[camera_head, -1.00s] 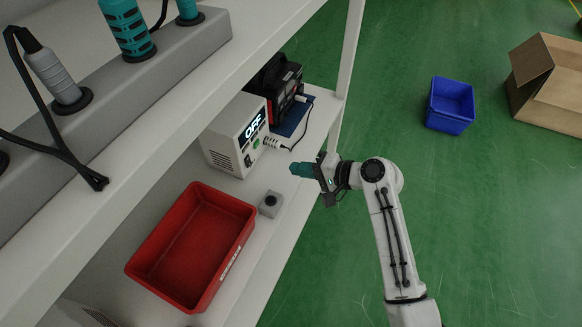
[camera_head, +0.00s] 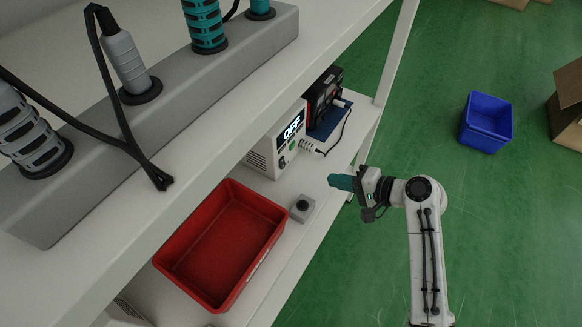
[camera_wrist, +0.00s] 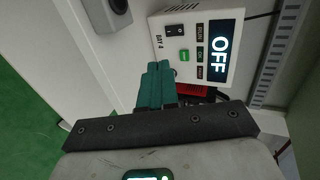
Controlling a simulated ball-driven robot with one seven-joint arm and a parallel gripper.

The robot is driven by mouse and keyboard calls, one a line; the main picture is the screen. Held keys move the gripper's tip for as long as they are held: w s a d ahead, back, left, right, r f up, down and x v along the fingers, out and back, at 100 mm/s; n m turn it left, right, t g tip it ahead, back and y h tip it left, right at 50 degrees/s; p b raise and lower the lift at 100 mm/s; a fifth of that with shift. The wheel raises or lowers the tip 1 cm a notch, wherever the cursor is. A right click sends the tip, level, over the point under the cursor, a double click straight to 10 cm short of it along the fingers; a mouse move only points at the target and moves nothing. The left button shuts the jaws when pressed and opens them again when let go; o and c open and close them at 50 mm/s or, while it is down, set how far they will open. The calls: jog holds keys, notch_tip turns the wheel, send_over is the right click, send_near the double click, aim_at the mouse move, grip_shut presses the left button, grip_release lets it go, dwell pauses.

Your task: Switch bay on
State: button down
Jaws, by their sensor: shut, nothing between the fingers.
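The bay unit (camera_head: 266,152) is a white box on the lower shelf with a lit display reading OFF (camera_head: 291,128). In the wrist view the unit (camera_wrist: 197,72) is marked BAY 4. Its panel has a black rocker switch (camera_wrist: 175,30), a green button (camera_wrist: 184,55) and small black labels beside the display (camera_wrist: 222,43). My gripper (camera_head: 333,181) has teal fingers, shut and empty. It is in front of the unit, apart from it in the head view, near the shelf's front edge. In the wrist view the fingertips (camera_wrist: 155,68) overlap the panel's lower left; contact cannot be told.
A red bin (camera_head: 165,262) and a small grey box with a dark button (camera_head: 302,208) are on the lower shelf. A black device (camera_head: 325,90) and cable are behind the unit. The upper shelf overhangs with plugs. A blue bin (camera_head: 487,122) stands on open green floor.

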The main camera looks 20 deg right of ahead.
send_near(283, 163)
jog(key=w+f, duration=0.1)
jog(key=w+a+f, duration=0.2)
jog(key=f, duration=0.1)
jog(key=shift+w+a+f, duration=0.1)
jog(key=shift+a, duration=0.15)
jog(key=shift+w+a+f, duration=0.15)
jog(key=shift+w+a, duration=0.35)
jog(key=shift+w, duration=0.15)
jog(key=shift+w+a+f, duration=0.15)
jog(key=shift+w+f, duration=0.05)
jog(key=shift+r, duration=0.3)
